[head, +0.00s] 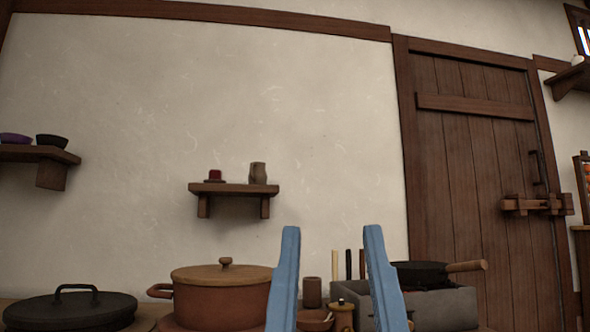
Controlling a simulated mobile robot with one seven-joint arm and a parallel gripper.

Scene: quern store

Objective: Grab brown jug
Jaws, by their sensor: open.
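A small brown jug (258,173) stands upright on the right part of a wooden wall shelf (232,189) in the head view. My gripper (332,232) shows as two blue fingers rising from the bottom edge, set wide apart. It is open, with nothing held between the fingertips. In the picture the fingertips are below and to the right of the jug, apart from it. The lower parts of the fingers run out of the frame.
A red item (215,175) sits left of the jug on the same shelf. Below stand a lidded brown pot (222,295), a black lid (70,309), a brown cup (312,292) and a dark pan (420,274) on a grey stove (445,305). A wooden door (475,150) is at right.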

